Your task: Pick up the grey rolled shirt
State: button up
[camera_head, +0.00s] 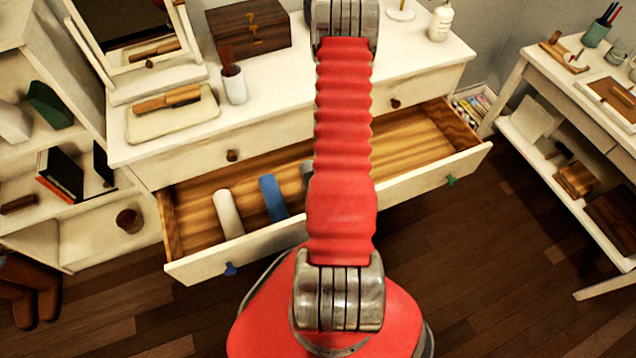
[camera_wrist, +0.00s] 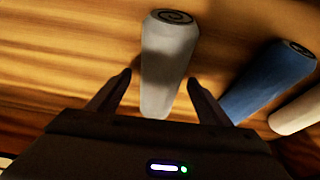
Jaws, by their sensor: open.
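The grey rolled shirt (camera_wrist: 168,55) lies in the open drawer, its spiral end at the top of the wrist view. My gripper (camera_wrist: 158,80) is open, with one finger on each side of the roll's lower part as seen there. I cannot tell whether the fingers are at the roll's height or above it. In the head view only a sliver of the grey rolled shirt (camera_head: 306,170) shows at the left edge of my red arm; the arm hides the rest of it and my gripper.
A blue roll (camera_head: 272,197) and a white roll (camera_head: 228,213) lie left of the grey one in the drawer (camera_head: 410,198); the drawer's right part looks empty. The dresser top (camera_head: 285,72) above holds a wooden box (camera_head: 248,28), a cup (camera_head: 234,86) and a tray (camera_head: 150,122).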

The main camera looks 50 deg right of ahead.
jog(key=c, duration=1.3)
jog(key=shift+o, duration=0.2)
